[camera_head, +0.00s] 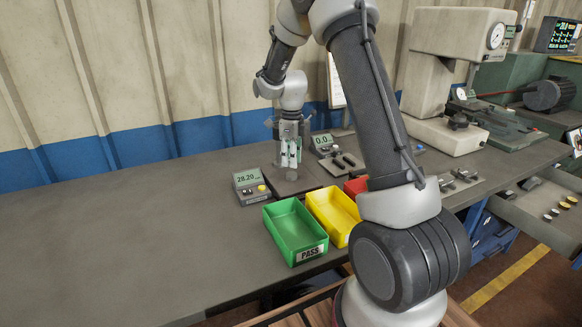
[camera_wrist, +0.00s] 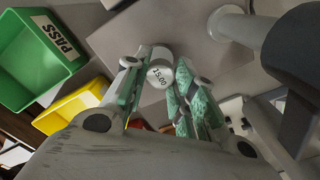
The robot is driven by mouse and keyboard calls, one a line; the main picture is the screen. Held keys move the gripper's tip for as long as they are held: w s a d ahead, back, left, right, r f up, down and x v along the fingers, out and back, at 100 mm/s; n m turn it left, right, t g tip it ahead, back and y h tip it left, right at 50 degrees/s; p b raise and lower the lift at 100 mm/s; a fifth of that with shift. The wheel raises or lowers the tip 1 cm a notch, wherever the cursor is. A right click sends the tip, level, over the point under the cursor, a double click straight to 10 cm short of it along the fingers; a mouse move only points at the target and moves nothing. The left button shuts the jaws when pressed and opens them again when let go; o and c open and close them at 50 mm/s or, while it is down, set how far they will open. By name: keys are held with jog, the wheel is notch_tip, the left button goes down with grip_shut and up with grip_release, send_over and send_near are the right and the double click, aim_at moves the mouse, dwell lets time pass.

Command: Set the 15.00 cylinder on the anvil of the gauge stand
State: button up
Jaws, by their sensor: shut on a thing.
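The cylinder marked 15.00 (camera_wrist: 160,76) is between the fingertips of my gripper (camera_wrist: 157,82) in the wrist view, its labelled face toward the camera. My gripper is shut on it. In the head view my gripper (camera_head: 289,160) points down over the dark plate (camera_head: 284,187) of what looks like the gauge stand. A small grey round shape (camera_head: 291,174) shows just under the fingertips; I cannot tell whether it is the anvil or the cylinder. The plate also shows in the wrist view (camera_wrist: 130,38), with a grey round post (camera_wrist: 232,24) beside it. Contact between cylinder and anvil cannot be made out.
A display reading 28.20 (camera_head: 249,186) stands left of the plate; another display (camera_head: 323,143) is behind it. A green PASS bin (camera_head: 294,232), a yellow bin (camera_head: 333,214) and a partly hidden red bin (camera_head: 355,187) stand in front. The table's left side is clear.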

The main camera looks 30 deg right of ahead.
jog(key=shift+f, duration=1.65)
jog(key=shift+f, duration=0.2)
jog(key=o, duration=1.1)
jog(key=shift+c, duration=0.2)
jog(key=shift+r, duration=0.1)
